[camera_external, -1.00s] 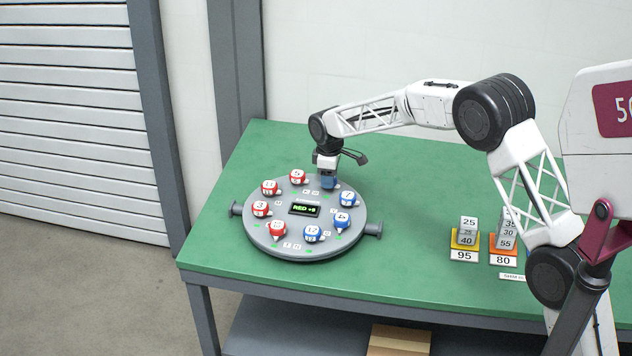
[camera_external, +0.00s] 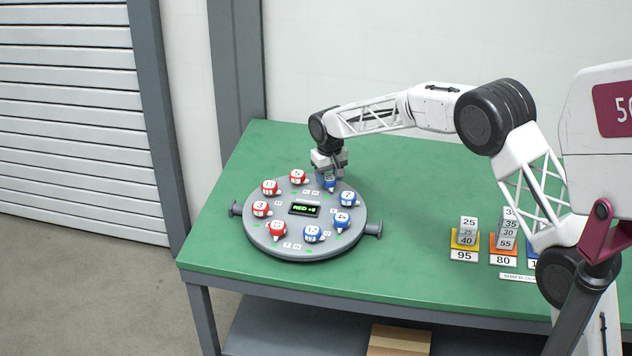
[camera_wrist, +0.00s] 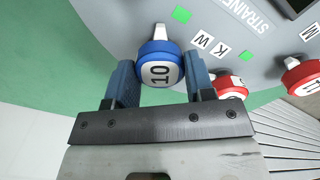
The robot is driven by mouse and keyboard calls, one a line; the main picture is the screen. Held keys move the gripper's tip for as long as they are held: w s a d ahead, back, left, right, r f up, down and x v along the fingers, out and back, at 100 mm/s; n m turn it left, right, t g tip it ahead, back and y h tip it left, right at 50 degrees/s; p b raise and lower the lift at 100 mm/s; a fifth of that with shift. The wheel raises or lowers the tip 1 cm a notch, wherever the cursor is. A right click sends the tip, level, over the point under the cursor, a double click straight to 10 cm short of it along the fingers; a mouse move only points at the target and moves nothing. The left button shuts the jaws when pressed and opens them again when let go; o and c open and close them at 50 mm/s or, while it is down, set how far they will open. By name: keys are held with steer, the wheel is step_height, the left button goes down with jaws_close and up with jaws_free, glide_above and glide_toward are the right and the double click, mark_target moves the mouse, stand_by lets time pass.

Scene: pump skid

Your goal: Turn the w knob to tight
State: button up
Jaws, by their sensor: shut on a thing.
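A blue knob with a white top marked 10 (camera_wrist: 160,72) sits on the round grey plate (camera_external: 290,250). In the wrist view it stands between the two blue fingers of my gripper (camera_wrist: 160,80), with its white pointer toward the top of the picture. My gripper is shut on this knob. Small tiles W (camera_wrist: 203,41) and K (camera_wrist: 221,51) lie on the plate beside it, with a green mark (camera_wrist: 238,40). In the external view my gripper (camera_external: 329,180) is at the plate's far right edge and hides much of the knob.
Other red and blue numbered knobs ring the plate, among them red 5 (camera_external: 298,177) and blue 7 (camera_external: 348,199). A display (camera_external: 304,208) with green text is at the centre. Number blocks (camera_external: 467,240) stand on the right of the green table (camera_external: 400,215).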

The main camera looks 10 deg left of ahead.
mark_target(329, 177)
steer(key=shift+m, duration=2.3)
steer(key=o, duration=0.9)
steer(key=shift+r, duration=3.9)
